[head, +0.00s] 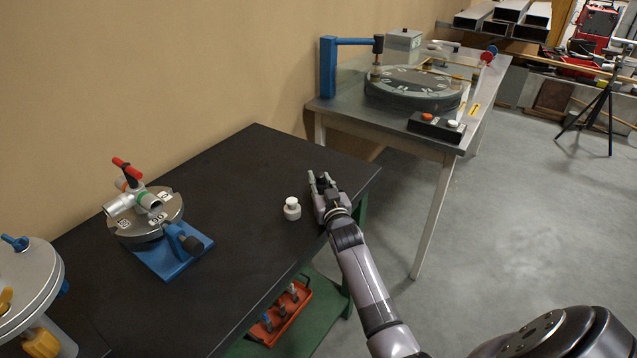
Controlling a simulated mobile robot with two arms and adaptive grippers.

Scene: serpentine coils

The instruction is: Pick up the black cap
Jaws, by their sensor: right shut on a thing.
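My right gripper (321,184) is at the right part of the black table top, low over it near the right edge. It is shut on a small dark thing, most likely the black cap, which the fingers hide almost wholly. No other black cap shows clearly on the table. A small white bottle-like piece (292,209) stands upright just left of the gripper, apart from it. My left gripper is not in view.
The black table (250,165) holds a round metal fixture on a blue base (178,258) at the left. Another round device (25,285) stands at the far left. A red tray (284,314) sits on the green lower shelf. A metal table (340,104) with a dial stands behind.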

